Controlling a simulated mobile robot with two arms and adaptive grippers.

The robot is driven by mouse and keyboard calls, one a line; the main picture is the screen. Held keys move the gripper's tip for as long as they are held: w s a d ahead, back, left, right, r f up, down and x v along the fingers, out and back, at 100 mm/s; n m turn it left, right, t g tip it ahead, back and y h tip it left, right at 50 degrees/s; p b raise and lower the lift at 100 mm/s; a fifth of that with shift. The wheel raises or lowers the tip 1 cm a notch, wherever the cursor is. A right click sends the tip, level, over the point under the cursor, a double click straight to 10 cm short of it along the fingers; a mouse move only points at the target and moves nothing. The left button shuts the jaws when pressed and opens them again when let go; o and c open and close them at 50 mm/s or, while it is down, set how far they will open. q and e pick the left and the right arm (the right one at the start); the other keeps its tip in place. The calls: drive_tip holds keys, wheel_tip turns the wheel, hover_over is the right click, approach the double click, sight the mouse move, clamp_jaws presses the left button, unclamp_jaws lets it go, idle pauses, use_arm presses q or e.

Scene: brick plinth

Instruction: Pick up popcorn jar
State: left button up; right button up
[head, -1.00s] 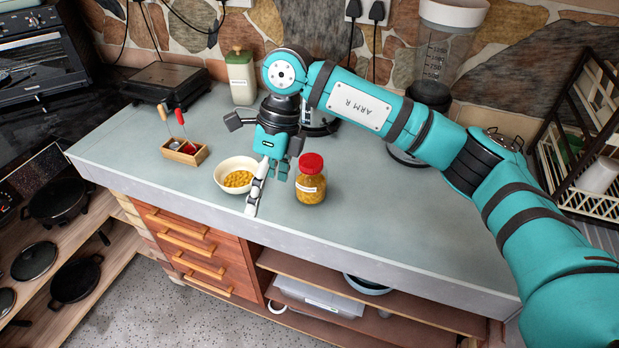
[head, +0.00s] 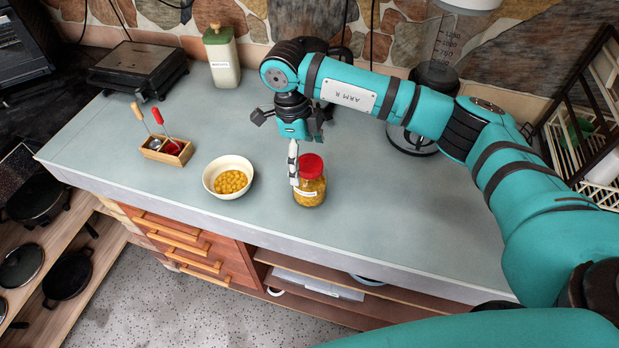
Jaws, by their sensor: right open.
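The popcorn jar (head: 309,188) is a glass jar of yellow kernels with a red lid and a white label. It stands upright on the grey-green counter. My right gripper (head: 297,163) points down at the jar's lid from behind and left. One pale finger shows along the left side of the jar; the other finger is mostly hidden. The gripper is open, and I cannot tell whether it touches the glass. My left gripper is not in view.
A white bowl of yellow kernels (head: 228,176) sits left of the jar. A wooden box with red- and tan-handled tools (head: 166,150) is further left. A pale green canister (head: 221,57) and a blender (head: 436,85) stand behind. The counter right of the jar is clear.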

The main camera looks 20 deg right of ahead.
sight(312, 178)
drive_tip(key=shift+s+d+f+p, duration=0.15)
drive_tip(key=shift+f+p, duration=0.2)
drive_tip(key=shift+f, duration=0.6)
drive_tip(key=shift+s+d+f+p, duration=0.15)
drive_tip(key=shift+s+f+p, duration=0.05)
drive_tip(key=shift+f+p, duration=0.3)
drive_tip(key=shift+s+d+f+p, duration=0.2)
drive_tip(key=shift+f+p, duration=0.15)
drive_tip(key=shift+p, duration=0.2)
wheel_tip(312, 178, down, 2)
drive_tip(key=shift+s+d+f+p, duration=0.15)
drive_tip(key=shift+f+p, duration=0.1)
drive_tip(key=shift+p, duration=0.1)
drive_tip(key=shift+f, duration=0.35)
drive_tip(key=c, duration=0.8)
drive_tip(key=shift+r, duration=0.1)
drive_tip(key=c, duration=0.8)
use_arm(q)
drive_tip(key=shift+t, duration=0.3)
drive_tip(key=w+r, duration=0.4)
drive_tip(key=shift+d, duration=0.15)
use_arm(e)
drive_tip(key=shift+c, duration=0.2)
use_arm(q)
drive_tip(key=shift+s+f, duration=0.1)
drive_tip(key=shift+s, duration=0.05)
use_arm(e)
drive_tip(key=shift+r, duration=0.1)
